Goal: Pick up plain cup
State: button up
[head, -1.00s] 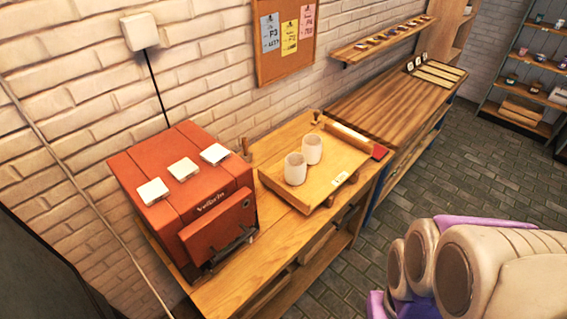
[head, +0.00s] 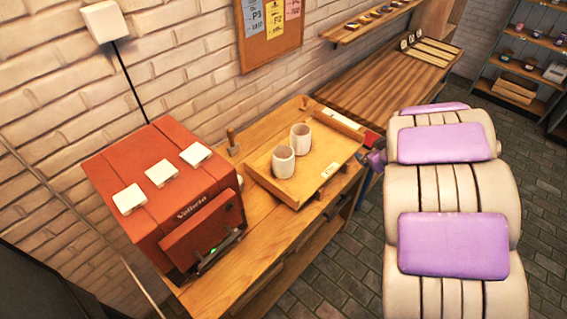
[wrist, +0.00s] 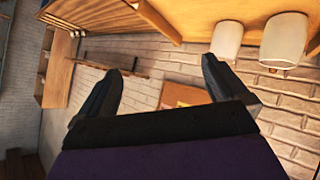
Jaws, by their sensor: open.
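Two plain whitish cups stand upright in a wooden tray on the bench: a nearer cup (head: 283,162) and a farther cup (head: 300,138). The wrist view is turned over. There the two cups show at the upper right, one cup (wrist: 227,40) closer to my fingers and one cup (wrist: 284,40) farther right. My gripper (wrist: 165,78) is open with nothing between its fingers. It is apart from both cups, off to one side of them. In the head view my arm fills the right side and hides most of the gripper, by the tray's right end.
The wooden tray (head: 266,187) has raised edges and a white label. A red kiln-like box (head: 165,200) with white tiles on top stands to its left. A brick wall (head: 190,60) runs behind. A wooden bench (head: 375,85) extends beyond, with a shelf above.

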jog(key=a+f+n+y, duration=0.2)
jog(key=a+f+y, duration=0.2)
jog(key=a, duration=0.2)
jog(key=n+g+y, duration=0.1)
jog(key=g+y, duration=0.1)
jog(key=y, duration=0.4)
send_near(292, 157)
jog(key=b+x, duration=0.1)
jog(key=x, duration=0.7)
jog(key=shift+w+a+f, duration=0.1)
jog(key=shift+w+a, duration=0.1)
jog(key=shift+w, duration=0.05)
jog(key=shift+s+b+x, duration=0.25)
jog(key=shift+b+x, duration=0.5)
jog(key=shift+x, duration=1.9)
jog(key=shift+a+f, duration=0.1)
jog(key=c, duration=1.1)
